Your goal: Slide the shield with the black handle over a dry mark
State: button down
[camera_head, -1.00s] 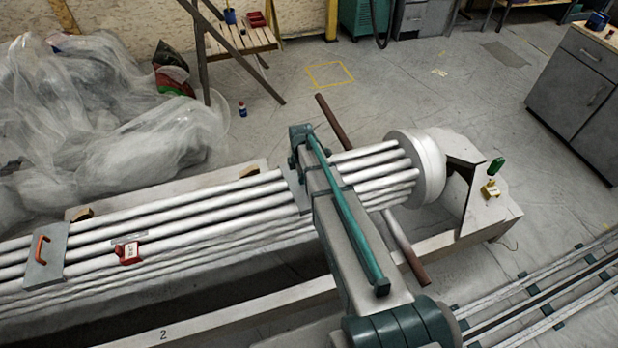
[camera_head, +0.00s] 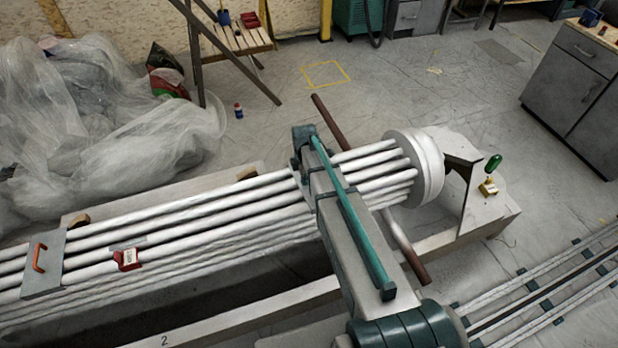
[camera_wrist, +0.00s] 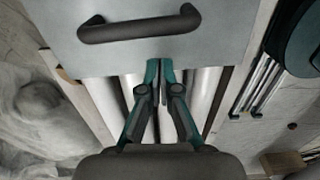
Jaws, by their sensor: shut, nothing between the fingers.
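The shield (camera_wrist: 115,58) is a flat grey plate across the white tubes, seen in the wrist view. Its black handle (camera_wrist: 138,27) is a bar near the top of that view. My gripper (camera_wrist: 160,64) is shut and empty, its fingertips overlapping the plate's near edge below the handle. I cannot tell whether they touch the plate. In the head view my arm hides the gripper and most of that shield. A small grey patch (camera_head: 127,241) lies on the tubes at the left; I cannot tell whether it is a dry mark.
The tube bundle (camera_head: 200,225) runs from the left to a round white end (camera_head: 425,165). Another grey plate (camera_head: 44,277) with an orange handle (camera_head: 39,258) sits across its left part. A red tag (camera_head: 127,259) lies on the tubes. A brown pole (camera_head: 330,122) sticks out behind my arm.

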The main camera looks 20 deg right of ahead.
jog(key=shift+a+r, duration=0.35)
jog(key=shift+a, duration=0.4)
notch_tip(320, 180, up, 9)
jog(key=b, duration=0.1)
jog(key=s+a+f+m+g, duration=0.1)
jog(key=s+f+m, duration=0.5)
jog(key=s, duration=0.9)
jog(key=s+f+m+g, duration=0.3)
jog(key=s+f+m, duration=0.3)
jog(key=s+f, duration=0.5)
jog(key=s+a+f+m+g+p, duration=0.1)
jog(key=s+f+m, duration=0.5)
jog(key=s, duration=1.4)
notch_tip(320, 180, down, 3)
jog(key=shift+a+r+m+g, duration=0.1)
jog(key=shift+a+m+g, duration=0.2)
jog(key=shift+g, duration=0.6)
